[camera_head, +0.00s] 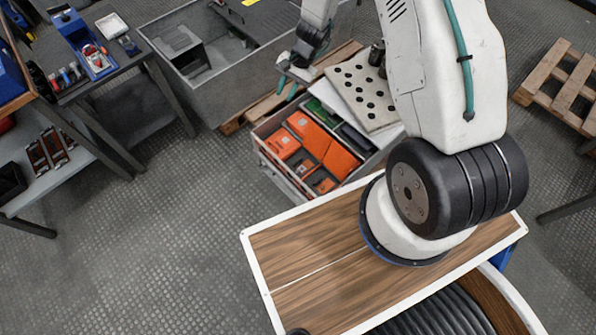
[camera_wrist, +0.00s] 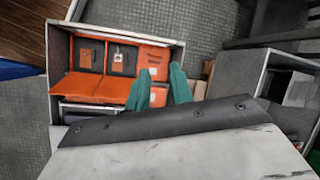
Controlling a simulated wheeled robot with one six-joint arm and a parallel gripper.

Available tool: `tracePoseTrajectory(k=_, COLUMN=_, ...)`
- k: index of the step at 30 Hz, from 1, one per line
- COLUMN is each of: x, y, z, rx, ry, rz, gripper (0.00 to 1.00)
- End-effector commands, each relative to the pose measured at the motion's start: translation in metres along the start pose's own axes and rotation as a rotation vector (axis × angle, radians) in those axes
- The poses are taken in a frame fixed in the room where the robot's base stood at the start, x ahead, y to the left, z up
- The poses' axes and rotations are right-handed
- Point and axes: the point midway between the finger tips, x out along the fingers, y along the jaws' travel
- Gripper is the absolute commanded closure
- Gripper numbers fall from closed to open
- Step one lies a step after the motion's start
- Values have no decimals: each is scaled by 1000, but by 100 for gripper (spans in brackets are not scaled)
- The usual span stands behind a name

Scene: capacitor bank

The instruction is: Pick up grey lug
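I cannot make out a grey lug for certain in either view. My gripper (camera_head: 288,86) is above the area between the grey bin and the crate of orange parts in the head view. In the wrist view its two green fingers (camera_wrist: 160,82) stand apart with a gap between them, and I see nothing held there. The fingers appear over the right side of the crate (camera_wrist: 58,60). The crate also shows in the head view (camera_head: 272,165), with orange boxes (camera_head: 325,145) inside. Part of the crate is hidden behind the gripper body in the wrist view.
A perforated light plate (camera_head: 362,90) lies at the crate's back right. A large grey bin (camera_head: 225,95) holds a dark box (camera_head: 180,50). A workbench (camera_head: 110,70) with blue trays stands at left, a pallet (camera_head: 562,85) at right. The floor at lower left is clear.

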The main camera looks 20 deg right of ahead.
Motion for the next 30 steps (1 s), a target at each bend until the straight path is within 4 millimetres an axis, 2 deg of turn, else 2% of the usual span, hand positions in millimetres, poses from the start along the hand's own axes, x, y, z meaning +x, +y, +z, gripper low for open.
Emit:
tracePoseTrajectory(k=1, x=31, y=16, z=-11, rx=53, ry=-8, rz=13, gripper=77)
tracePoseTrajectory(k=6, x=121, y=70, z=-38, rx=217, ry=0, rz=49, gripper=77)
tracePoseTrajectory(k=9, x=166, y=103, z=-45, rx=300, ry=8, rz=76, gripper=77)
tracePoseTrajectory(k=12, x=199, y=131, z=-48, rx=363, ry=16, rz=100, gripper=77)
tracePoseTrajectory(k=15, x=220, y=150, z=-48, rx=402, ry=21, rz=117, gripper=77)
tracePoseTrajectory(k=18, x=232, y=160, z=-47, rx=422, ry=25, rz=127, gripper=77)
tracePoseTrajectory(k=30, x=280, y=168, z=-46, rx=425, ry=24, rz=131, gripper=77)
